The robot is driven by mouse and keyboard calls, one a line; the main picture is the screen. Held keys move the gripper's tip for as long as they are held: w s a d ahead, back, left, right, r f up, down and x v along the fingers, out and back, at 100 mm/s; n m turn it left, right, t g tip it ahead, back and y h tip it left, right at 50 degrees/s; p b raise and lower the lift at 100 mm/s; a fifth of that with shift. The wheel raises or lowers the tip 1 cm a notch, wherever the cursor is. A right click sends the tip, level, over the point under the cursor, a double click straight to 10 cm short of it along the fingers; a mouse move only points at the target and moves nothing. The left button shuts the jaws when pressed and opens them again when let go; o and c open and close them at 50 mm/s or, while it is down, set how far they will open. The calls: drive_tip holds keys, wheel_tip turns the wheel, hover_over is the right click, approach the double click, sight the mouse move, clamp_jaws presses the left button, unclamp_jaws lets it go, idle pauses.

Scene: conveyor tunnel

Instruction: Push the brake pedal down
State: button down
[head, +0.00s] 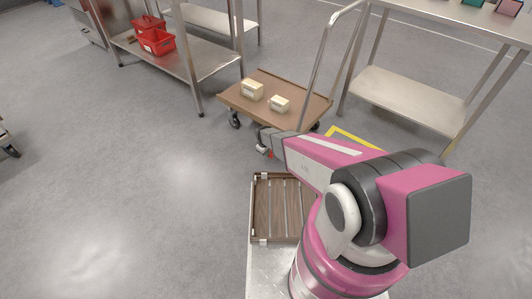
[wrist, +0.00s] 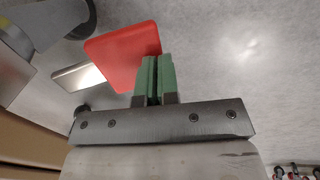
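The brake pedal is a red flat plate (wrist: 122,55) on a metal lever (wrist: 76,76) in the wrist view. A small bit of red beside the cart's near corner in the head view (head: 270,154) looks like the same pedal. My gripper (wrist: 157,78) has its two green fingers together with nothing seen between them. The fingertips overlap the right edge of the pedal in the wrist view. I cannot tell whether they touch it. In the head view my gripper (head: 263,139) is low at the cart's near corner, and its fingertips are hard to make out.
The cart (head: 300,91) has a brown deck with two pale boxes (head: 252,89) (head: 279,103) and a metal handle (head: 321,60). Steel tables stand behind and right; red baskets (head: 157,41) sit on the left shelf. A slatted wooden tray (head: 254,205) is near me.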

drive_tip(key=s+a+r, duration=0.1)
drive_tip(key=s+r, duration=0.1)
drive_tip(key=r, duration=0.4)
drive_tip(key=s+a+r, duration=0.2)
drive_tip(key=r, duration=0.5)
